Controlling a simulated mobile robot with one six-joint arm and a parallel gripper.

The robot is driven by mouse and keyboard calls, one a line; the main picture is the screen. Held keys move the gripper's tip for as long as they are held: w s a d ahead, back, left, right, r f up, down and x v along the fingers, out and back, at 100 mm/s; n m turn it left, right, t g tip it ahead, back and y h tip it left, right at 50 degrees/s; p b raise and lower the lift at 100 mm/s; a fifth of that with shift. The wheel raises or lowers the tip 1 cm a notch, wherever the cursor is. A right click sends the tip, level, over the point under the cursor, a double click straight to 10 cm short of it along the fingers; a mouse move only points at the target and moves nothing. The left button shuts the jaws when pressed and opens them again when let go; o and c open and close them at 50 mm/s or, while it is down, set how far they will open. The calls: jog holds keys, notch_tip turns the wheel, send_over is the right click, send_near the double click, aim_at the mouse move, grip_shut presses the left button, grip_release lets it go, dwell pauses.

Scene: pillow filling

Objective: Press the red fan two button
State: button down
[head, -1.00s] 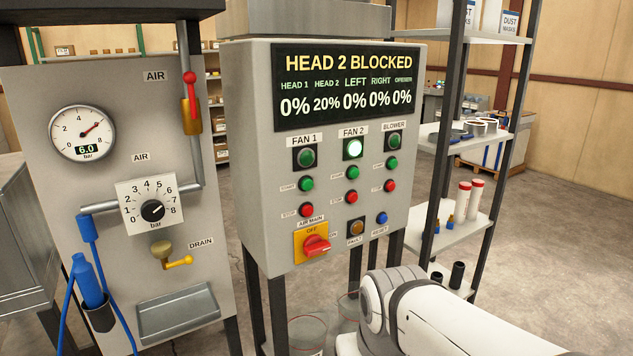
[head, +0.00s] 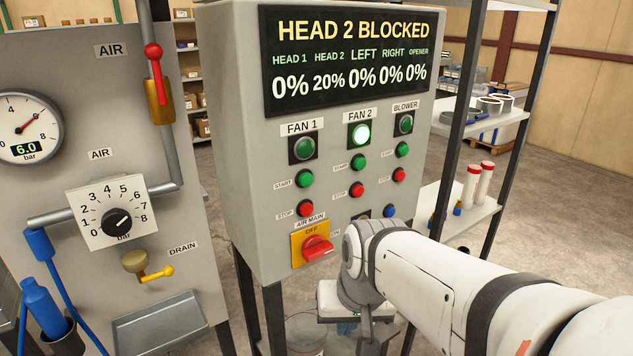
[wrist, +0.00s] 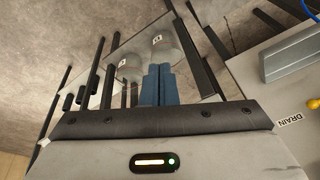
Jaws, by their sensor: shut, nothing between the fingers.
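The red FAN 2 stop button (head: 356,190) is on the grey control panel (head: 240,150), in the middle column. It sits below the green FAN 2 start button (head: 358,162) and the brightly lit FAN 2 lamp (head: 359,134). The button is in plain sight in the head view, above and apart from my arm. My gripper (wrist: 158,72) shows in the wrist view with its two blue fingers shut together and empty. In the head view my gripper is low, below the panel's buttons and mostly hidden by my arm. The wrist view does not show the button.
Red FAN 1 (head: 305,208) and BLOWER (head: 399,174) stop buttons flank it. A red AIR MAIN switch (head: 317,248) juts out below left. The display (head: 350,65) reads HEAD 2 BLOCKED. A shelf rack (head: 490,130) stands right; glass jars (wrist: 165,45) show in the wrist view.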

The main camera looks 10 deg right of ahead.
aim_at(358, 191)
jog(key=w+d+r+m+t+p, duration=0.1)
jog(key=w+d+r+m+t, duration=0.2)
jog(key=w+d+m, duration=0.6)
jog(key=w+d+r+m+t+p, duration=0.1)
jog(key=w+d+r+m+t, duration=0.2)
jog(key=w+d+m, duration=0.5)
jog(key=w+m, duration=0.1)
jog(key=m, duration=0.2)
jog(key=shift+w+d+r+y, duration=0.3)
jog(key=shift+w+d+r, duration=0.05)
jog(key=shift+w+d, duration=0.05)
jog(key=shift+w, duration=0.15)
jog(key=w+a+p, duration=0.2)
jog(key=w+a, duration=0.1)
jog(key=w, duration=0.5)
jog(key=shift+p, duration=0.3)
jog(key=shift+w+a, duration=0.1)
